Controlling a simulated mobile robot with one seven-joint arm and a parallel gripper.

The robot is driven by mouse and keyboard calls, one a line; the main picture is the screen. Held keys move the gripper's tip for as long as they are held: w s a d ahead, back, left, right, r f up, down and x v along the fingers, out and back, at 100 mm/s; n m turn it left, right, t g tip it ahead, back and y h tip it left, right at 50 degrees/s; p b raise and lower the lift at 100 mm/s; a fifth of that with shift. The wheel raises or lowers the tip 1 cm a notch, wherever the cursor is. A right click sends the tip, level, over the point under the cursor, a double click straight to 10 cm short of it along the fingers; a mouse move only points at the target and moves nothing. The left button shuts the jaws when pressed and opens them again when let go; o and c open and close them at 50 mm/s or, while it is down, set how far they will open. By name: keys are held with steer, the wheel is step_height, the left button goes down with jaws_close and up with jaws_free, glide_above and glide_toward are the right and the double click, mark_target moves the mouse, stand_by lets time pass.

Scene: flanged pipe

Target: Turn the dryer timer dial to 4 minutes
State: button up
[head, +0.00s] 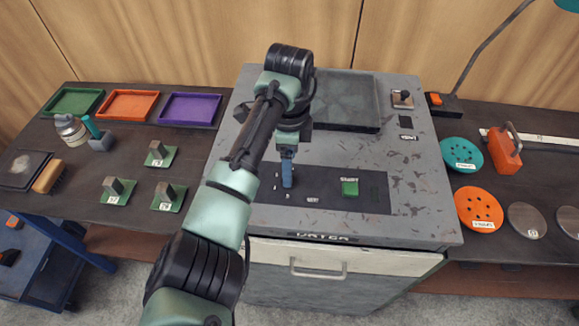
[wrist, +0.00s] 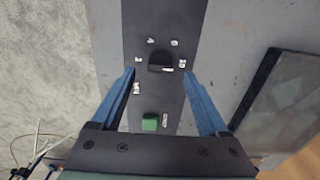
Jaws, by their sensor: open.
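The timer dial (wrist: 160,62) is a black knob on the dark control panel (wrist: 165,100), seen in the wrist view. A pale mark shows on its lower right edge, on the side of the label that looks like 10. Small white labels ring it; one at the upper left looks like 4. My gripper (wrist: 159,71) is open, with its blue fingertips on either side of the dial and gaps to both; contact is not visible. In the head view my gripper (head: 287,172) is over the left part of the panel and hides the dial.
A green button (head: 350,187) with a label sits on the panel to the right of my gripper. Trays, green-based blocks and discs lie on the side benches. A drawer handle (head: 318,272) is in front.

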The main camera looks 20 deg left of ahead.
steer(key=shift+f, duration=1.65)
jaws_close()
